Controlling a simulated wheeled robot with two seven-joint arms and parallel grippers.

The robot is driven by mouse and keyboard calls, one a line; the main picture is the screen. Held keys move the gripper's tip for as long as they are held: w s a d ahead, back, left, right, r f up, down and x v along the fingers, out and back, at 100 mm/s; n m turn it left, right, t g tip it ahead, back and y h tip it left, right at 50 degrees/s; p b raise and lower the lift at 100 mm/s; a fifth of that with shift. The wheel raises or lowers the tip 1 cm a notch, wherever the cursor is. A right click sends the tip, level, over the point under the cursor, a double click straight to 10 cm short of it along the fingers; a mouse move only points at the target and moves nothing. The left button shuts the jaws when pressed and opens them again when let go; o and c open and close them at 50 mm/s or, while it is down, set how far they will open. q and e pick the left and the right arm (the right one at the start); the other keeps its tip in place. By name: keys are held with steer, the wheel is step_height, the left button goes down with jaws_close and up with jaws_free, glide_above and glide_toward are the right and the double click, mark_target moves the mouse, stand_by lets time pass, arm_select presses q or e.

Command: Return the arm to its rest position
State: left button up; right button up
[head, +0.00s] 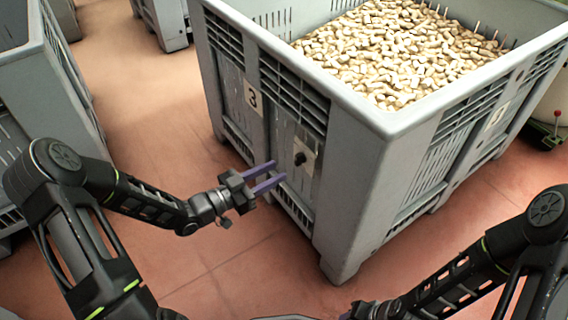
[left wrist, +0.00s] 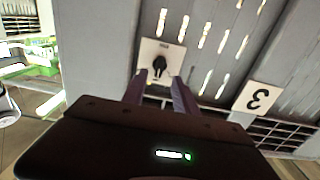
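My left gripper (head: 277,172) is in front of the side wall of a grey crate (head: 352,190). Its two purple fingers are apart with nothing between them. In the left wrist view the fingers (left wrist: 159,92) point toward a pale plate with a dark knob (left wrist: 159,66). The plate and knob (head: 300,158) also show in the head view, just beyond the fingertips. I see no clear contact with the knob. My right arm (head: 455,285) comes in from the right. Its gripper is mostly cut off at the bottom edge.
The grey crate is full of cork stoppers (head: 400,50) and bears a "3" label (head: 253,96). Another grey crate (head: 50,85) stands at the left. The reddish floor (head: 150,80) between them is clear. A machine with a red-tipped lever (head: 556,122) is at the right.

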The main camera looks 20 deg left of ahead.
arm_select(q)
steer(key=shift+v, duration=0.9)
